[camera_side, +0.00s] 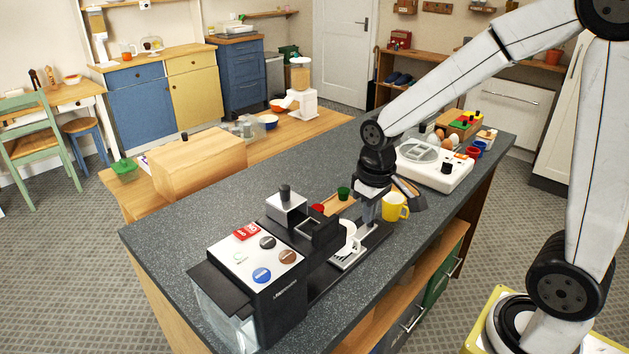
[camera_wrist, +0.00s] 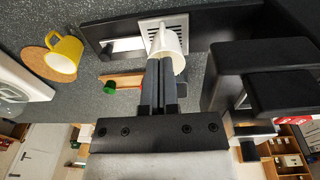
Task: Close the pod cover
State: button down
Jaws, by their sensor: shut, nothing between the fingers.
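The black coffee machine (camera_side: 283,295) stands at the near end of the dark counter. A silver block with a black knob, which looks like the pod cover (camera_side: 286,207), sits on top of it, behind and left of a dark frame with an opening (camera_side: 308,228). The cover appears to be off the opening. A white cup (camera_side: 352,243) stands on the drip tray. My gripper (camera_side: 369,218) is shut and empty, pointing down to the right of the machine head. In the wrist view my closed fingers (camera_wrist: 159,64) overlap the white cup (camera_wrist: 172,42); contact is unclear.
A yellow mug (camera_side: 396,207) stands right of my gripper. A wooden tray (camera_side: 342,207) with a red and a green pod lies behind it. A white appliance (camera_side: 437,170) stands farther right. The counter left of the machine is clear.

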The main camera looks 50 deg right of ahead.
aim_at(293, 206)
jog(key=w+a+r+n+t, duration=0.1)
jog(key=w+a+r, duration=0.4)
jog(key=w+r, duration=0.2)
jog(key=w+a+r+n+t+y, duration=0.1)
jog(key=w+a+r+t, duration=0.1)
jog(key=w+a+r, duration=0.4)
notch_tip(293, 206, up, 3)
jog(key=shift+w+a+f, duration=0.15)
jog(key=shift+w+f, duration=0.05)
jog(key=shift+w, duration=0.7)
jog(key=shift+f, duration=0.1)
jog(key=shift+s+f, duration=0.2)
jog(key=shift+f, duration=2.1)
jog(key=shift+s+f, duration=0.2)
jog(key=shift+f, duration=2.05)
jog(key=shift+s, duration=0.15)
jog(key=s, duration=0.5)
jog(key=shift+s, duration=0.3)
jog(key=shift+s+f, duration=0.1)
jog(key=shift+s, duration=0.45)
